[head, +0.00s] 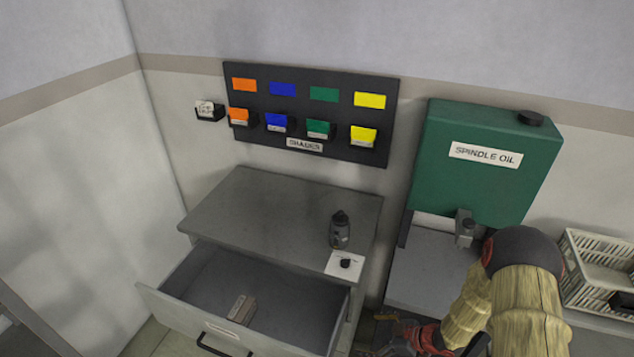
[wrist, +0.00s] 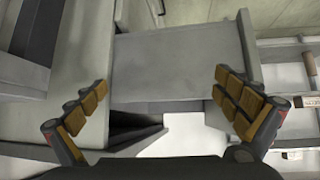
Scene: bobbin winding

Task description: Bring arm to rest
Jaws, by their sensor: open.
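My gripper (wrist: 161,112) is open in the wrist view, its padded fingers spread wide with nothing between them. Beyond the fingers are grey furniture panels and a pale floor patch. In the head view my arm comes in at the lower right, in front of the green spindle oil tank (head: 484,185). The gripper end sits low, right of the grey cabinet (head: 262,208), partly cut off by the bottom edge. The cabinet's drawer (head: 190,312) is pulled open, with a small light block (head: 242,309) inside.
A dark bottle (head: 340,232) and a white card with a black knob (head: 345,263) stand on the cabinet top. A shades board (head: 310,112) with coloured bins hangs on the wall. A white crate (head: 590,270) is at the far right. The cabinet top's left side is clear.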

